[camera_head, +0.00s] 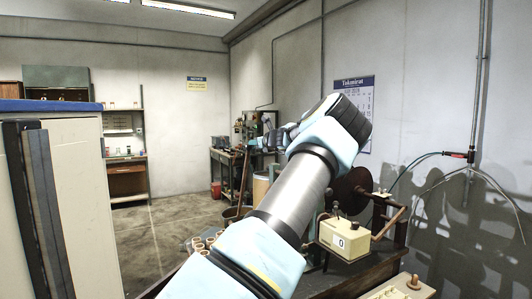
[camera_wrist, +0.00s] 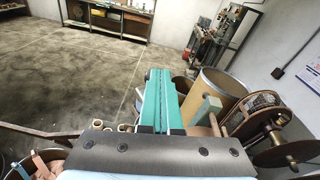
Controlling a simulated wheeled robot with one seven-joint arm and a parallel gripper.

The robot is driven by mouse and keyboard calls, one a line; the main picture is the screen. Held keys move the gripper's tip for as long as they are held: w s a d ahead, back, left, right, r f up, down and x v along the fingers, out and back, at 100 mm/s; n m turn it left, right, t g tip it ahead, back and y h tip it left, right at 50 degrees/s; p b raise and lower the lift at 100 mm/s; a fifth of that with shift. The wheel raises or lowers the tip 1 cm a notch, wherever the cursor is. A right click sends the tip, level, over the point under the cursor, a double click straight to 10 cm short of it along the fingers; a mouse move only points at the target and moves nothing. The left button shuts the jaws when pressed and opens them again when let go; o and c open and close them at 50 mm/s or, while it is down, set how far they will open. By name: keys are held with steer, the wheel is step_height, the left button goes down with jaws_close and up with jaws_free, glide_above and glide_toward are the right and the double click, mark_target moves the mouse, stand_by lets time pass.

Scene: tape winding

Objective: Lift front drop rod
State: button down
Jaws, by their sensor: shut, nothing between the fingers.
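My gripper (camera_wrist: 159,76) shows in the wrist view as two long teal fingers pressed together, with nothing between them. In the head view my arm crosses the middle and hides much of the bench behind it. The winding machine stands to the right of my arm, with a dark brown disc (camera_head: 352,190) and a cream counter box (camera_head: 345,238) reading 0. The disc also shows at the right of the wrist view (camera_wrist: 284,151), apart from my fingers. I cannot tell which part is the front drop rod.
Several cardboard tubes (camera_head: 203,243) stand left of my arm. A large tan drum (camera_wrist: 218,92) stands beyond the fingers. A cabinet (camera_head: 75,190) fills the left side of the head view. The floor (camera_head: 150,238) between is open.

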steer(key=w+a, duration=0.1)
steer(key=w+a+r, duration=0.1)
steer(key=w, duration=0.1)
steer(key=w+a+r+p, duration=0.1)
steer(key=w, duration=0.1)
steer(key=shift+w, duration=0.1)
steer(key=shift+f, duration=0.1)
stand_by(1.1)
steer(key=shift+d+f+b, duration=0.1)
steer(key=shift+f+b, duration=0.25)
steer(key=shift+b, duration=0.05)
steer(key=f+b, duration=0.1)
steer(key=s+d+f+b, duration=0.1)
steer(key=f+b, duration=0.1)
steer(key=shift+s+d+f, duration=0.15)
steer(key=shift+d+f, duration=0.15)
steer(key=shift+f, duration=0.1)
steer(key=b+v, duration=0.5)
steer(key=v, duration=0.4)
steer(key=shift+s+f, duration=0.15)
steer(key=shift+f, duration=0.05)
steer(key=shift+a, duration=0.1)
